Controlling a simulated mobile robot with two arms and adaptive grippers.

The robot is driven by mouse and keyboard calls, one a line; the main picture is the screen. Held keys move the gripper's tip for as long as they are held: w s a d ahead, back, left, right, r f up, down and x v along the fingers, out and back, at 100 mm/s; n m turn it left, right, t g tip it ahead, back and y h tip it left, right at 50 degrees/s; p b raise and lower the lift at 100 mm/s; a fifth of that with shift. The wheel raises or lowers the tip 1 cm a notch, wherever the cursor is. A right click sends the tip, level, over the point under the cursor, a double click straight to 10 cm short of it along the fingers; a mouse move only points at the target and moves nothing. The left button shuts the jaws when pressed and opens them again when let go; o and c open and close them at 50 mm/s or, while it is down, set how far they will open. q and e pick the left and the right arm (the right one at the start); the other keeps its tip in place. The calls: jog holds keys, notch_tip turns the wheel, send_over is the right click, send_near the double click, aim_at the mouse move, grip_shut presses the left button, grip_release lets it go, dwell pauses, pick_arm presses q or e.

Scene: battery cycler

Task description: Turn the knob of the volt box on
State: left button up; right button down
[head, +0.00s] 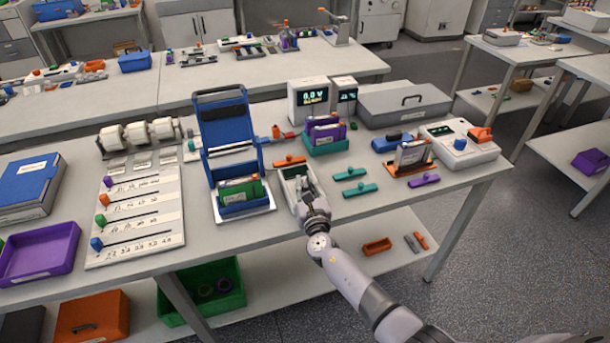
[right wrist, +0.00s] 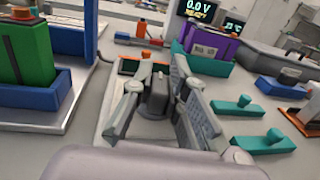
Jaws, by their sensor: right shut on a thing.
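A low white box (head: 285,172) with a dark grey knob (right wrist: 156,95) stands near the front of the bench; I take it as the volt box. My right gripper (head: 306,186) reaches over it from the front. In the right wrist view, the fingers of the right gripper (right wrist: 155,88) stand on both sides of the knob, shut on it. A small dark display and an orange part (right wrist: 146,54) show behind the knob. A display (head: 313,97) farther back reads "0.0 V" and "READY". My left gripper is not in view.
A blue stand (head: 222,125) with a green block (head: 240,191) is close on the left. A purple block in a teal holder (head: 326,146) stands behind. Teal bars (head: 360,189) lie to the right, with an orange holder (head: 408,168) beyond.

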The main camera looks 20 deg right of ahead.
jog(key=shift+a+f+m+g+h, duration=0.15)
jog(key=shift+m+g+h, duration=0.25)
jog(key=shift+m+h, duration=1)
jog(key=shift+h+b, duration=0.3)
jog(key=shift+h, duration=0.3)
jog(key=c, duration=1.6)
grip_release()
jog(key=shift+c, duration=0.2)
jog(key=shift+o, duration=0.4)
jog(key=shift+d, duration=0.2)
jog(key=v, duration=1.2)
